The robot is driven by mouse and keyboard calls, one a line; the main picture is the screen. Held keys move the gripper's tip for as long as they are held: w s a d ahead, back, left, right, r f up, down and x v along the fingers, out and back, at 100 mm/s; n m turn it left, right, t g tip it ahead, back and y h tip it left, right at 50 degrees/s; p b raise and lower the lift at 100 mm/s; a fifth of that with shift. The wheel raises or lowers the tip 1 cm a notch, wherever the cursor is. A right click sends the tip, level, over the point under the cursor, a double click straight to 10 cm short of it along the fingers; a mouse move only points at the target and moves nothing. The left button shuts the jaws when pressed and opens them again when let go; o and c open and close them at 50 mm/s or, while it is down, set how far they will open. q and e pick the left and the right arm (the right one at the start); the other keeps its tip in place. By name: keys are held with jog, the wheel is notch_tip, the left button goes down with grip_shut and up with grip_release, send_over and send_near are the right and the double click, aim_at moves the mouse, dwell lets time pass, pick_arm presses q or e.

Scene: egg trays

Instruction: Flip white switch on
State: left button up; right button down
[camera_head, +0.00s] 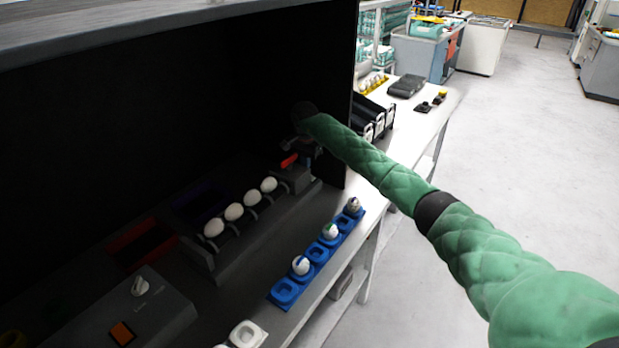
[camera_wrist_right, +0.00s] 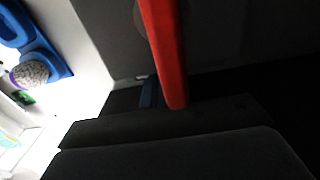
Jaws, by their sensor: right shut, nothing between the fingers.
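A white knob-like switch (camera_head: 140,287) sits on top of a grey control box (camera_head: 172,312) at the lower left of the head view. An orange square button (camera_head: 122,333) is on the same box. My right gripper (camera_head: 297,155) is shut and empty, far from that knob. It is inside the dark booth, at the right end of the egg roller unit (camera_head: 232,262), close to a small red piece (camera_head: 289,160). A red bar (camera_wrist_right: 165,50) shows close up in the right wrist view; whether they touch is unclear. My left gripper is out of view.
White eggs (camera_head: 234,211) lie in a row on the roller unit. A blue egg tray (camera_head: 284,292) with several marked eggs stands along the table edge. The dark booth wall (camera_head: 345,110) rises just right of my gripper. A red bin (camera_head: 140,243) lies left.

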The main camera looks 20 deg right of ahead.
jog(key=shift+f+b, duration=0.35)
jog(key=shift+f, duration=0.1)
dwell(0.3)
jog(key=shift+r+p, duration=0.5)
jog(key=shift+r, duration=3)
